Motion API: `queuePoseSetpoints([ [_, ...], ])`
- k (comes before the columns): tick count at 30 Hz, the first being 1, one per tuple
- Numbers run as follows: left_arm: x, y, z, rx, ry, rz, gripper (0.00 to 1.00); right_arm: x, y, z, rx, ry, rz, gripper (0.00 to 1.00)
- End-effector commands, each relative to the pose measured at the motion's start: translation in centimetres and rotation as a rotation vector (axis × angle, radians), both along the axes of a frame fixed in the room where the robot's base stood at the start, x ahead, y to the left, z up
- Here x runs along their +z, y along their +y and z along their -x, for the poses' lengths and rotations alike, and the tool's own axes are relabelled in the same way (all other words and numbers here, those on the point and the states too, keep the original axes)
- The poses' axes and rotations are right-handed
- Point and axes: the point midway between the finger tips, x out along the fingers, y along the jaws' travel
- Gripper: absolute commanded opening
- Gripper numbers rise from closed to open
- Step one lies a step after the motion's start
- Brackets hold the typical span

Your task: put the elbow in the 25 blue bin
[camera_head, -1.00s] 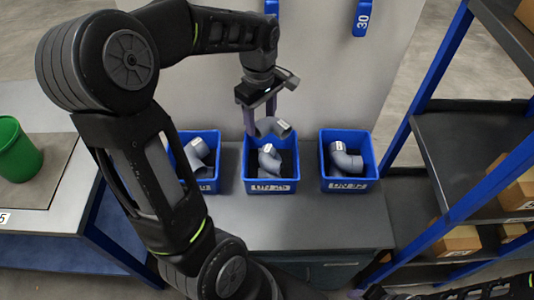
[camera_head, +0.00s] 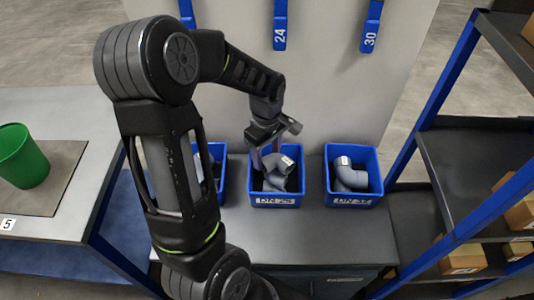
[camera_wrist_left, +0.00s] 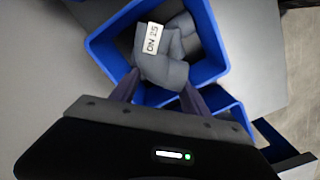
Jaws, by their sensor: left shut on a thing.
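A grey elbow (camera_head: 280,166) with a white label is held between the fingers of my left gripper (camera_head: 266,160), which points down at the middle blue bin (camera_head: 275,200). In the left wrist view the held elbow (camera_wrist_left: 163,68) carries a label that reads DN 25, and the gripper (camera_wrist_left: 158,92) is shut on it. The elbow is at the mouth of the bin (camera_wrist_left: 100,45), within its rim as seen from above. Another grey elbow (camera_wrist_left: 183,25) shows inside that bin. My right gripper is not in view.
A blue bin (camera_head: 353,201) with a grey elbow (camera_head: 348,175) stands to the right; another blue bin (camera_head: 217,152) to the left is partly hidden by my arm. A grey panel (camera_head: 330,80) rises behind. A blue-framed shelf (camera_head: 440,190) stands right, a green bin (camera_head: 22,158) left.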

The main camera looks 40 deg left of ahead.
Motion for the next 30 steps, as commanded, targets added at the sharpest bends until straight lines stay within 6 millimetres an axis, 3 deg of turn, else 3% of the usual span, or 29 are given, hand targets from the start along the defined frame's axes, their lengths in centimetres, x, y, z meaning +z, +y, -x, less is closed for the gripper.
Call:
queuePoseSetpoints([
  [23, -1.2, 0.0, 0.0, 0.0, -0.001, 0.0, 0.12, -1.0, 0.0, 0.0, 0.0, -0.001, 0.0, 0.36],
  [24, -1.2, 0.0, 0.0, 0.0, 0.0, 0.0, 0.57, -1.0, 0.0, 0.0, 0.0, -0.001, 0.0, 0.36],
  [30, -1.2, 0.0, 0.0, 0.0, 0.0, 0.0, 0.73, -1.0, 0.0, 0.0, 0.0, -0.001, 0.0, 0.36],
])
